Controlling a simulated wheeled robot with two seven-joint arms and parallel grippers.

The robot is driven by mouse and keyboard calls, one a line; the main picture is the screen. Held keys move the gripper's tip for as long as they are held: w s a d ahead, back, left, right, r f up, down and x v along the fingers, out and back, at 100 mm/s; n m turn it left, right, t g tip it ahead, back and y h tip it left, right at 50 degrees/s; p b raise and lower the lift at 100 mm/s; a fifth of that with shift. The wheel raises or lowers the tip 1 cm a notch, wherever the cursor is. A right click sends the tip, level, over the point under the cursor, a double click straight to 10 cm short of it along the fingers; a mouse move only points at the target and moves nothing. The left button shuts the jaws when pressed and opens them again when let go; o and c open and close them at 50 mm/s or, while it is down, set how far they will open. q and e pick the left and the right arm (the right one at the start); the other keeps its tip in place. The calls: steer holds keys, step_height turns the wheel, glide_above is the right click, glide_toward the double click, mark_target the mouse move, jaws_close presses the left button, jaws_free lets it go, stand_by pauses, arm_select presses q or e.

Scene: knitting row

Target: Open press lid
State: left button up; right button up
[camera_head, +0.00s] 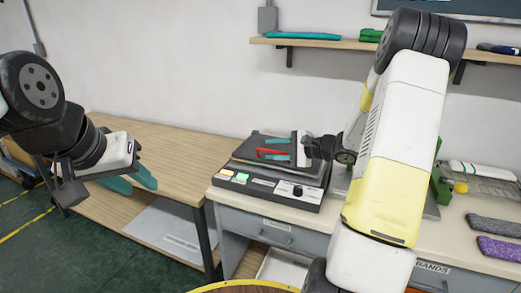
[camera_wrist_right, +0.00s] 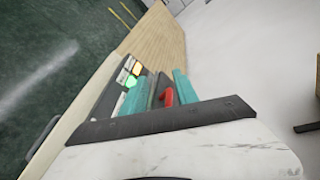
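The press (camera_head: 282,189) is a flat dark machine with lit buttons and a knob on its front panel. Its dark lid (camera_head: 248,152) lies flat and looks closed. A red handle (camera_head: 262,153) is on the lid and also shows in the right wrist view (camera_wrist_right: 168,97). My right gripper (camera_head: 278,149) is over the press, its teal fingers apart on either side of the red handle; I cannot tell whether they touch it. My left gripper (camera_head: 133,181) is open and empty, away to the left above the wooden table.
The wooden table (camera_head: 165,150) left of the press is bare. A shelf (camera_head: 330,44) with folded cloths runs above.

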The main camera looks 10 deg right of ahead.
mark_target(275, 152)
steer(key=w+d+f+m+t, duration=0.1)
steer(key=w+d+f+m+h, duration=0.1)
steer(key=d+f, duration=0.1)
steer(key=w+d+f+m+t, duration=0.1)
steer(key=d, duration=0.1)
steer(key=shift+w+d+f+t, duration=0.15)
steer(key=shift+w+d+t, duration=0.05)
steer(key=shift+w+t, duration=0.15)
steer(key=shift+h, duration=0.3)
steer(key=x, duration=0.7)
steer(key=shift+a, duration=0.1)
jaws_close()
stand_by(0.5)
